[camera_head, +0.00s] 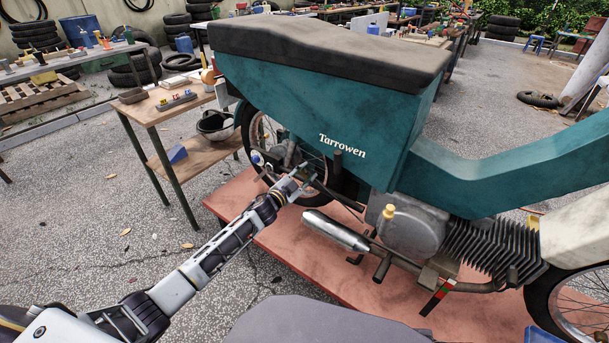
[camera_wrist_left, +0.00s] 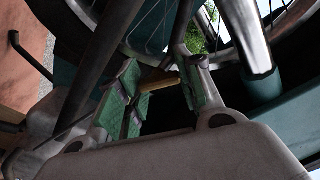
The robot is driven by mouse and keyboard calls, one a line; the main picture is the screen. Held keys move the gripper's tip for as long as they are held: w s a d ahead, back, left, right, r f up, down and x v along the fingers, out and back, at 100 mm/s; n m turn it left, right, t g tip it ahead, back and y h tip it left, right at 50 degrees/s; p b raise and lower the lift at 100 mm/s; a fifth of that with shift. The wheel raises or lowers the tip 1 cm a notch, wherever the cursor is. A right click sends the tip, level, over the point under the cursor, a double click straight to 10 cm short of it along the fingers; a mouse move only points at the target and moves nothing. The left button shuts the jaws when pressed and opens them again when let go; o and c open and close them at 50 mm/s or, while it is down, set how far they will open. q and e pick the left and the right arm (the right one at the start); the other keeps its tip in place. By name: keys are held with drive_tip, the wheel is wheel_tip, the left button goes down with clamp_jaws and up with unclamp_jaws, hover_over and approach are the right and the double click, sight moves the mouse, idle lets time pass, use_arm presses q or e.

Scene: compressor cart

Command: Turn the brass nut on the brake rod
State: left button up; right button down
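The teal moped (camera_head: 320,85) stands on a red-brown platform (camera_head: 232,207). My left arm reaches in from the lower left, and my left gripper (camera_head: 303,178) is beside its rear wheel, above the silver exhaust. In the left wrist view, the green-padded fingers of my left gripper (camera_wrist_left: 160,88) stand apart with a small brass piece, apparently the brass nut (camera_wrist_left: 157,82), between them. The nut is too small to make out in the head view. My right gripper is not in view.
The exhaust (camera_head: 337,231) lies just below and right of my left gripper. A wooden side table (camera_head: 150,112) with small items stands left of the rear wheel. Dark rods and wheel spokes crowd my gripper in the wrist view. The floor at left is open.

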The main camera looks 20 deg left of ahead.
use_arm(q)
drive_tip(key=o, duration=0.4)
drive_tip(key=shift+c, duration=0.2)
drive_tip(key=v, duration=1.2)
idle(0.6)
idle(0.5)
